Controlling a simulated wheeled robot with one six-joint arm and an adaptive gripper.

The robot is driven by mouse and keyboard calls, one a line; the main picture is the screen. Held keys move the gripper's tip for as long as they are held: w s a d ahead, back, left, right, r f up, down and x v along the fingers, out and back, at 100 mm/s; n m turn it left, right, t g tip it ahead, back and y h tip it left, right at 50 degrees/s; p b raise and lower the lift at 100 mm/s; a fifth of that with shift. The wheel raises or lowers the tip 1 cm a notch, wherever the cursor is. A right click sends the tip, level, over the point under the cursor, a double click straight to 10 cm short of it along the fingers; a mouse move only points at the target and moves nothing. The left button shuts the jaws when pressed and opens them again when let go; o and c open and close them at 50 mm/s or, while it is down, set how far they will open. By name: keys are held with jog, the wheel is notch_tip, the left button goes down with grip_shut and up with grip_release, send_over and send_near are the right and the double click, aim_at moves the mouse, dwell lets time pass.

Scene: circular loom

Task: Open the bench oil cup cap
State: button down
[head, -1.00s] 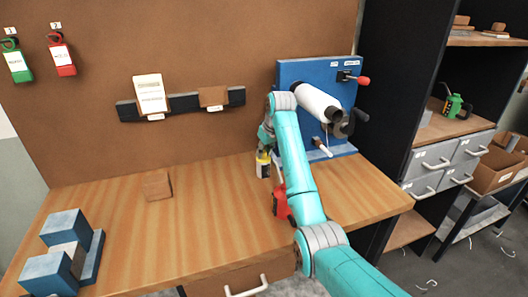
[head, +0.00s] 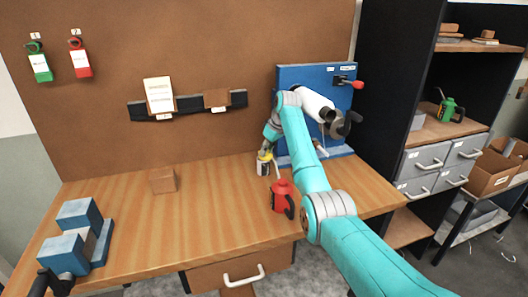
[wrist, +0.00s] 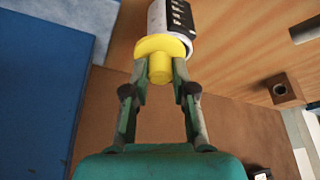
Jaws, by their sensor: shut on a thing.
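The bench oil cup (head: 263,168) is a small light cylinder with a dark label, standing on the wooden bench in front of the blue machine panel. Its yellow cap (wrist: 160,50) shows close up in the wrist view, with the white cup body (wrist: 172,16) beyond it. The cap appears seated on the cup. My gripper (wrist: 160,80) is shut on the cap's narrow knob, one finger on each side. In the head view my gripper (head: 268,150) is small and partly hidden by my arm.
A red oil can (head: 282,197) stands on the bench near the cup, beside my arm. The blue machine panel (head: 290,82) with a white roller (head: 314,103) is behind. A wooden block (head: 163,181) and a blue vise (head: 78,215) stand left. The bench middle is clear.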

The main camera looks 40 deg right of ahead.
jog(key=c, duration=0.9)
grip_release()
jog(key=shift+c, duration=0.2)
jog(key=v, duration=1.2)
